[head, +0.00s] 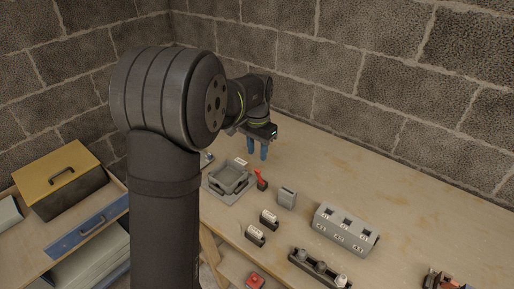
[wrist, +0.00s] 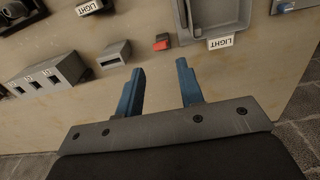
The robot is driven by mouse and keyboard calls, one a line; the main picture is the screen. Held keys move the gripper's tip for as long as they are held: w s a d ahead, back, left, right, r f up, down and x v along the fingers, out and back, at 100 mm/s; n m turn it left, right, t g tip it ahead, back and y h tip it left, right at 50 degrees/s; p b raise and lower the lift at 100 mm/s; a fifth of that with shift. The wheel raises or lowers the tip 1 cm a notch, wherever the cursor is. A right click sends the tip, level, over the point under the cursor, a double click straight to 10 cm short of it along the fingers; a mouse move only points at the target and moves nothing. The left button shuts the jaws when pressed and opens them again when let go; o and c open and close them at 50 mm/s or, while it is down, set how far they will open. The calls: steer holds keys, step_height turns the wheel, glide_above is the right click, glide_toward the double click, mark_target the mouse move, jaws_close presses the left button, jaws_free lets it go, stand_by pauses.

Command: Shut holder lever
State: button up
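A grey square tray-like holder (head: 217,189) sits on the bench, with a raised inner frame; in the wrist view (wrist: 205,22) it is cut off by the top edge. A small red lever (head: 260,175) stands beside its right side, on a small dark base. In the wrist view the red lever (wrist: 161,43) shows end-on, just left of the holder. I cannot tell whether lever and holder are joined. My gripper (head: 257,157) is above and behind the lever, blue fingers down. In the wrist view its fingertips (wrist: 160,68) are apart with nothing between them.
A grey slotted box (head: 287,197) stands right of the lever. Two small dark holders with white labelled pieces (head: 269,217), a grey three-slot block (head: 346,229) and a black rack (head: 318,267) lie nearer. A red button box (head: 255,281) is at the front. The back right bench is clear.

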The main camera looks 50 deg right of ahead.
mark_target(257, 170)
steer(key=shift+f, duration=3.65)
steer(key=c, duration=0.6)
steer(key=shift+o, duration=0.2)
steer(key=shift+a, duration=0.1)
